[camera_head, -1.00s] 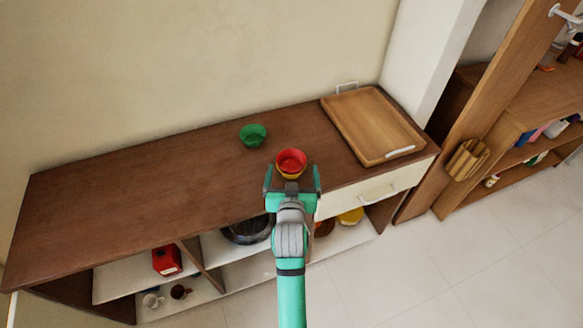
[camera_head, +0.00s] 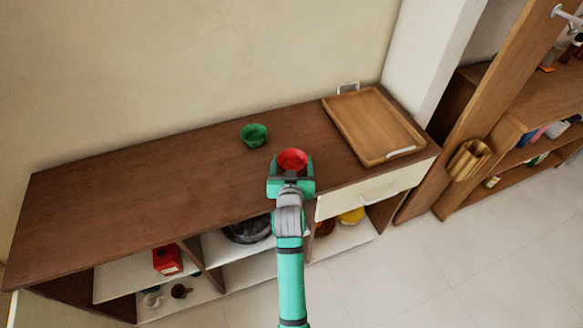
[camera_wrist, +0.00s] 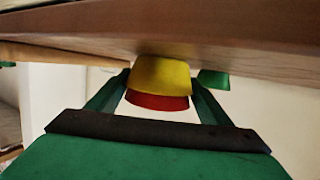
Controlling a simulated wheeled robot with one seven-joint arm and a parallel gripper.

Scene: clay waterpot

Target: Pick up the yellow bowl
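A red bowl (camera_head: 292,160) sits nested in the yellow bowl near the front edge of the dark wooden cabinet top (camera_head: 150,195). In the wrist view, which looks upside down, the yellow bowl (camera_wrist: 162,74) and the red bowl (camera_wrist: 157,101) show between my fingers. My gripper (camera_head: 291,166) has one finger on each side of the stacked bowls, and the fingers appear to touch the yellow bowl's sides. In the head view the yellow bowl is hidden by my gripper. I cannot tell whether it is off the surface.
A green bowl (camera_head: 253,134) stands behind and left of the stack. A wooden tray (camera_head: 345,128) lies to the right. The left part of the cabinet top is clear. Open shelves below hold a red item (camera_head: 167,260) and a dark pot (camera_head: 248,230). A wall rises behind.

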